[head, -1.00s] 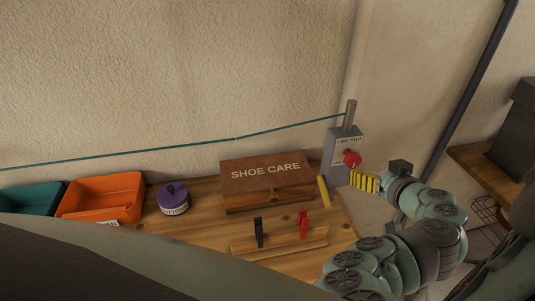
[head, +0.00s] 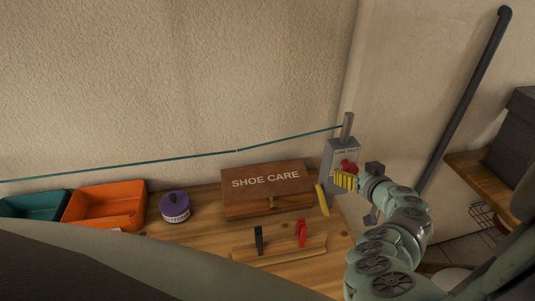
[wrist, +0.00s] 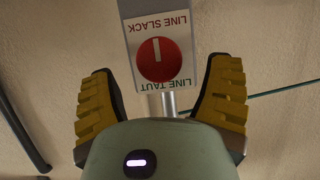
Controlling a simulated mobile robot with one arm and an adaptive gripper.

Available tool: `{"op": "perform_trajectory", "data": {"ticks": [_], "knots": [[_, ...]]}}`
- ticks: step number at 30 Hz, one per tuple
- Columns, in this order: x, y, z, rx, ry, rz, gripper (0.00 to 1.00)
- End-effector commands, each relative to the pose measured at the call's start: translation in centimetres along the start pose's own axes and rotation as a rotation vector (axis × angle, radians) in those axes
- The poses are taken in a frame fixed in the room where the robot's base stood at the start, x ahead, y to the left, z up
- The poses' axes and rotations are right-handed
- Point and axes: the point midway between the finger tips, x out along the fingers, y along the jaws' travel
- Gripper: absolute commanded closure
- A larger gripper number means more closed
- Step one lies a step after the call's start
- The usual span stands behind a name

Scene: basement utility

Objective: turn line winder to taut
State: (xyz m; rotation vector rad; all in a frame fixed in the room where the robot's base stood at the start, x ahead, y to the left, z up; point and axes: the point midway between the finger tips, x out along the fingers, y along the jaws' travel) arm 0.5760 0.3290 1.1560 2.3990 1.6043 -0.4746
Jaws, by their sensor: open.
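The line winder (head: 343,160) is a grey box with a post on top, standing at the table's right end by the wall. Its red knob (head: 349,168) is partly hidden by my gripper in the head view. The wrist view is inverted and shows the knob (wrist: 159,60) between the "LINE SLACK" and "LINE TAUT" labels, its white mark on the "LINE SLACK" side. My gripper (wrist: 160,85) is open, its yellow ridged fingers on either side of the winder, apart from the knob. In the head view my gripper (head: 345,180) is in front of the winder.
A teal line (head: 236,152) runs along the wall to the winder post. On the table are a shoe care box (head: 240,205), a purple tin (head: 175,208), an orange bin (head: 105,206), a teal bin (head: 30,205) and a wooden rail (head: 280,250) with clips. A yellow stick (head: 323,200) lies near the winder.

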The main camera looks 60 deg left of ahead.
Motion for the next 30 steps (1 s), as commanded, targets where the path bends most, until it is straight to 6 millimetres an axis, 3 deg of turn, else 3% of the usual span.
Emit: {"op": "perform_trajectory", "data": {"ticks": [13, 29, 30], "knots": [[2.4, -0.1, 0.0, 0.001, 0.002, -0.003, 0.22], [2.7, 0.1, 0.1, 0.001, -0.002, 0.003, 0.21], [2.7, 0.1, 0.1, 0.001, -0.002, 0.002, 0.25]]}}
